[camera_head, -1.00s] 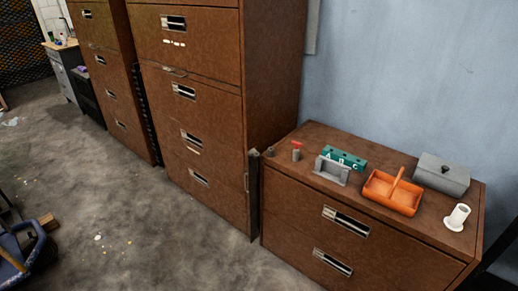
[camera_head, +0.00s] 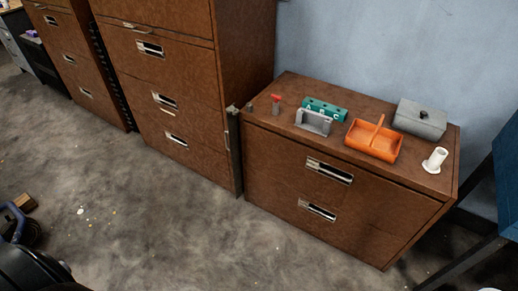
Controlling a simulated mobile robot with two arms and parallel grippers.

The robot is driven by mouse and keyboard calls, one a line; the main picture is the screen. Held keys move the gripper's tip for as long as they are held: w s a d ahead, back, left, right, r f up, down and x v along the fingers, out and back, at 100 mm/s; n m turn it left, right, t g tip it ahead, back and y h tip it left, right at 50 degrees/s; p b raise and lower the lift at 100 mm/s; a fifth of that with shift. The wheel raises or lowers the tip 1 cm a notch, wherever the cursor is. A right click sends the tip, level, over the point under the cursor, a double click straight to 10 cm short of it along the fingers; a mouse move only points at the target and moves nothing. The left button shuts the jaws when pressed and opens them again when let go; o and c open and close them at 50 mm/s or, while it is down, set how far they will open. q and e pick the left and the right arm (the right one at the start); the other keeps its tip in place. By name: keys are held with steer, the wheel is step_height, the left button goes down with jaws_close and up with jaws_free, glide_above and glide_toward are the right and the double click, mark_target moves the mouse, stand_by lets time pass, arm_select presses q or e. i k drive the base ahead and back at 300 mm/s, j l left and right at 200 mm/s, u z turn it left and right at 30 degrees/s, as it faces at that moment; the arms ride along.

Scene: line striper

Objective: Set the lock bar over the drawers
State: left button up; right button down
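A low brown two-drawer cabinet (camera_head: 350,205) stands against the blue wall, with an upper drawer handle (camera_head: 329,171) and a lower drawer handle (camera_head: 317,210). Both drawers look shut. A narrow dark upright bar (camera_head: 235,155) stands at the cabinet's front left edge, beside the tall cabinet; it looks like the lock bar, swung clear of the drawer fronts. Its lower end is near the floor. Neither of my grippers is in view.
A tall brown cabinet (camera_head: 180,100) adjoins.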

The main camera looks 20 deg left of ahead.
mark_target(232, 124)
steer(key=j+z, duration=0.4)
steer(key=j, duration=0.5)
steer(key=j+z, duration=0.35)
steer(key=j, duration=0.6)
steer(key=k+j, duration=0.1)
steer(key=j, duration=1.05)
steer(key=k+j+z, duration=0.1)
steer(key=j, duration=0.5)
steer(key=k+j, duration=0.15)
steer(key=j, duration=0.45)
steer(key=k, duration=0.65)
